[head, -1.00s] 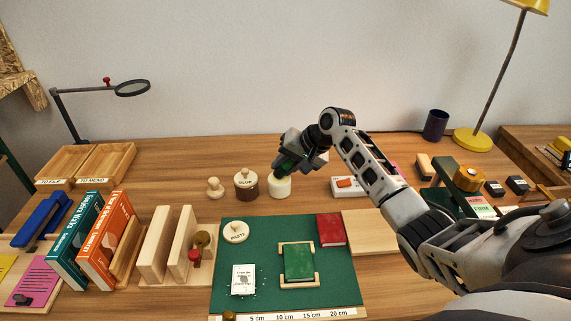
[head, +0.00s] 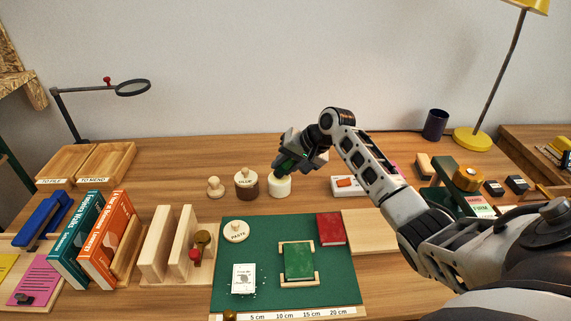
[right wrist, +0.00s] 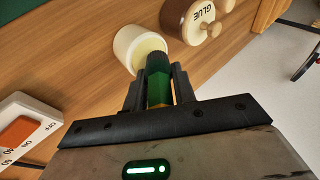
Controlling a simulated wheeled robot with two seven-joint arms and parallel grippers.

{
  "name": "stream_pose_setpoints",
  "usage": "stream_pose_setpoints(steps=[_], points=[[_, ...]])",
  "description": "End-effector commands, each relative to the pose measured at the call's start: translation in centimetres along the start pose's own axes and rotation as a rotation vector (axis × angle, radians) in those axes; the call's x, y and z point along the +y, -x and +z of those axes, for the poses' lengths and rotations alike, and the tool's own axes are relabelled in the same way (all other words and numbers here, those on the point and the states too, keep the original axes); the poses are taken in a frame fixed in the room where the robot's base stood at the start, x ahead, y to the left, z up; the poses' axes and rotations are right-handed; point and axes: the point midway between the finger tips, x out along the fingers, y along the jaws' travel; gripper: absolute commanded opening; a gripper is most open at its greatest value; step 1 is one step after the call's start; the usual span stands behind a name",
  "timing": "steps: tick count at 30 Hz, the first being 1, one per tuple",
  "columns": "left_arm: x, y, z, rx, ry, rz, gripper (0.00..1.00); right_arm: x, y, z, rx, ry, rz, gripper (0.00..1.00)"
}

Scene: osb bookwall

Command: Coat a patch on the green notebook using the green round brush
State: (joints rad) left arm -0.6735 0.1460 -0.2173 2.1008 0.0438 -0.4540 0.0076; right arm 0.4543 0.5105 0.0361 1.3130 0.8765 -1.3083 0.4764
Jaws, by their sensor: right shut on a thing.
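The green notebook (head: 298,261) lies in a wooden cradle (head: 283,283) on the green mat (head: 345,277). My right gripper (head: 282,169) is above a white pot (head: 280,187) behind the mat. In the right wrist view my right gripper (right wrist: 160,88) is shut on the green round brush (right wrist: 159,82). The brush's dark lower end is at the mouth of the white pot (right wrist: 138,48); its tip is hidden, and I cannot tell how deep it reaches. My left gripper is not in view.
A glue pot (head: 246,184) stands just left of the white pot. A paste lid (head: 236,231), a white card (head: 243,279) and a red book (head: 331,229) are on the mat. A switch box (head: 347,187) stands right of the pots.

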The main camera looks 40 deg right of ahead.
Motion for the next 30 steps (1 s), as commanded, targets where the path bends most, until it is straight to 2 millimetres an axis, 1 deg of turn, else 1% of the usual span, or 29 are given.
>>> stream_pose_setpoints(steps=[1, 5, 8, 9, 12, 16, 25, 30], points=[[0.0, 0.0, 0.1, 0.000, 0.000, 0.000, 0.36, 0.6, -0.6, 0.6, -0.017, -0.005, 0.014, 0.04], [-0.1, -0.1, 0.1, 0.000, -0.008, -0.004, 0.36, 0.6, -0.6, 0.6, -0.018, -0.004, 0.014, 0.04], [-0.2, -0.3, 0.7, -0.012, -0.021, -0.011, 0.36, 0.6, -0.6, 0.6, -0.018, -0.005, 0.014, 0.04], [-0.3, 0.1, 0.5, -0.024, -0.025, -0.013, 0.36, 0.0, 0.2, 0.4, -0.017, -0.004, 0.014, 0.04], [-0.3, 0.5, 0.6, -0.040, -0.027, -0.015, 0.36, -0.5, 0.9, 0.2, -0.016, -0.005, 0.013, 0.04], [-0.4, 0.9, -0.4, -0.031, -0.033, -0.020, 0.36, -1.2, 1.9, -0.2, -0.012, -0.004, 0.009, 0.04], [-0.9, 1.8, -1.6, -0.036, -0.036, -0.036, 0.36, -2.8, 4.0, -1.0, -0.006, -0.002, 0.005, 0.04], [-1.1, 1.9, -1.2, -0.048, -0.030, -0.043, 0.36, -3.4, 4.9, -1.3, -0.004, -0.002, 0.003, 0.04]])
